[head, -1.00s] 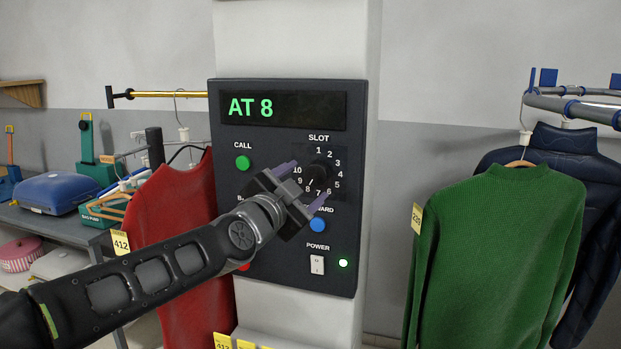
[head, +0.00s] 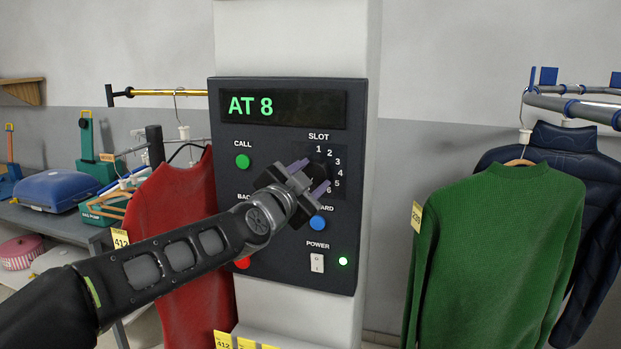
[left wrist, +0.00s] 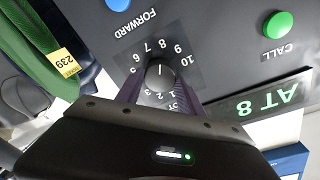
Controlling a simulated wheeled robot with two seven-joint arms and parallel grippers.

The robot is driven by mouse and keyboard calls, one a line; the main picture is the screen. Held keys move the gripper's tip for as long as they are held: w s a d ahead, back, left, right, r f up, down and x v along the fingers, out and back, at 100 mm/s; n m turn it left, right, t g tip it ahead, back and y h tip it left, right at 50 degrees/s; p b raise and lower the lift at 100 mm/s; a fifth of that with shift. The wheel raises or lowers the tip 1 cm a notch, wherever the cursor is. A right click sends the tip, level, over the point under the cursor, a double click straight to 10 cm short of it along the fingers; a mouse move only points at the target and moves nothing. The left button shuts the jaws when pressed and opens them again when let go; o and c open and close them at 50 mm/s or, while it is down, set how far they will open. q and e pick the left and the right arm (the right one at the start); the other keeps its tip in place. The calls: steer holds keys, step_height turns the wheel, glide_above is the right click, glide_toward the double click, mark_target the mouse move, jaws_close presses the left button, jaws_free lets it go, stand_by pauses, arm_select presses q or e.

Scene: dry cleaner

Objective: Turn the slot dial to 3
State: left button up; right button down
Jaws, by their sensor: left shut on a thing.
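The slot dial (left wrist: 160,76) is a round black knob with a white pointer line, ringed by white numbers. In the left wrist view its pointer is toward 8. My left gripper (head: 309,177) is at the dial, and its two purple fingers are shut on the knob from opposite sides; they also show in the left wrist view (left wrist: 161,92). In the head view the gripper hides most of the dial and the numbers from 7 to 10. The display (head: 285,107) above reads "AT 8" in green. My right gripper is not in view.
The dark control panel (head: 225,222) also has a green CALL button (head: 243,161), a blue FORWARD button (head: 317,222) and a power switch (head: 317,263) with a lit green lamp. A red garment (head: 178,220) hangs close at left, a green sweater (head: 495,240) at right.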

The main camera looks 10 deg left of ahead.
arm_select(q)
steer(key=c, duration=0.6)
